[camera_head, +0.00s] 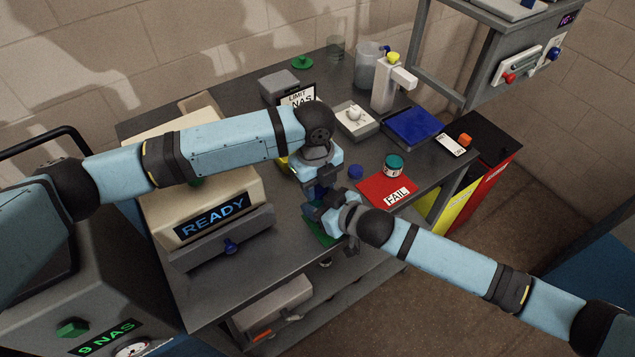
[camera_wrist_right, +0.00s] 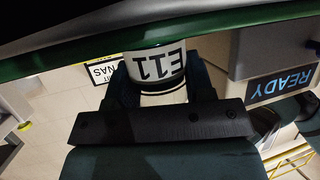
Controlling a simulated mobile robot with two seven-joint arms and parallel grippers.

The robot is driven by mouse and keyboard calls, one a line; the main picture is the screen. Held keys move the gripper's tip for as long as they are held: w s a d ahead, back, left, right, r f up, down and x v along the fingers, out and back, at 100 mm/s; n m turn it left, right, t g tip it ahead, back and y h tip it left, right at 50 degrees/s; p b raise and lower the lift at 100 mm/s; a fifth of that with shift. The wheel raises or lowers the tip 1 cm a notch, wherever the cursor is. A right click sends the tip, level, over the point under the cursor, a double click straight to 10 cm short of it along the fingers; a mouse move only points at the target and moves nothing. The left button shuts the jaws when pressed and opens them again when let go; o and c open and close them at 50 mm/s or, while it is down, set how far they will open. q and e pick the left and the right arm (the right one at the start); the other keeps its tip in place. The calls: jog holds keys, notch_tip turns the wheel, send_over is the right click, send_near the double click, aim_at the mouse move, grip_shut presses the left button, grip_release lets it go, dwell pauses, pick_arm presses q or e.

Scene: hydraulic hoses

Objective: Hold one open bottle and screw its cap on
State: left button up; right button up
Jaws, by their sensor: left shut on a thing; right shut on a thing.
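A white bottle (camera_wrist_right: 158,66) with a black "E11" label shows upside down in the right wrist view, between the fingers of my right gripper. My right gripper (camera_head: 325,212) is shut on it; in the head view the grippers hide the bottle. A green mat (camera_head: 313,237) lies beneath, and its green edge (camera_wrist_right: 60,58) runs along the bottle's base in the wrist view; I cannot tell whether they touch. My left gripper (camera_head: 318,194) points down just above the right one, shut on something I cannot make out. A blue cap (camera_head: 355,171) lies on the table to the right.
A teal-capped bottle (camera_head: 393,167) stands on the red FAIL mat (camera_head: 374,188). A beige machine with a READY display (camera_head: 212,216) stands left of the grippers. A blue tray (camera_head: 413,126), a white dispenser (camera_head: 386,86) and a grey-white device (camera_head: 354,117) stand behind.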

pick_arm(q)
jog(key=shift+f, duration=0.45)
jog(key=o, duration=1)
jog(key=shift+r, duration=0.1)
jog(key=shift+r, duration=2.25)
jog(key=shift+c, duration=0.2)
